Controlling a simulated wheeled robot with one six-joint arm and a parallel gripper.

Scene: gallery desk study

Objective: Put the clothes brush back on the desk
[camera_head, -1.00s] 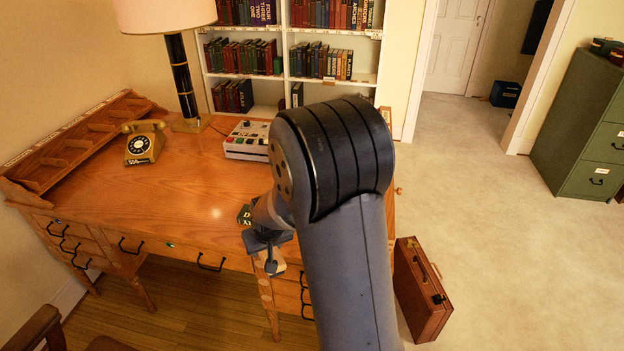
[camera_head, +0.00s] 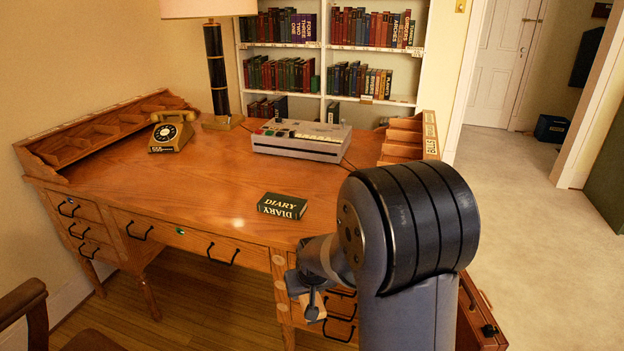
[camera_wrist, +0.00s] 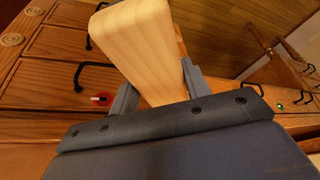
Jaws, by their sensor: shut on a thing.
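The clothes brush shows in the wrist view as a pale wooden block (camera_wrist: 140,45), gripped between the two fingers of my gripper (camera_wrist: 157,88). In the head view my gripper (camera_head: 308,288) is at the desk's front right, by the drawers and apparently below the top's edge. A small pale part of the brush (camera_head: 313,308) shows under it; the rest is hidden. The brush's bristles are not visible. The wooden desk (camera_head: 175,200) has a broad bare top to the left of my gripper.
A dark green diary (camera_head: 283,206) lies near the desk's front edge. A grey console (camera_head: 300,140), a telephone (camera_head: 171,132) and a lamp (camera_head: 217,75) stand farther back. A chair (camera_head: 30,310) is at front left. A brown case (camera_head: 480,320) stands at right.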

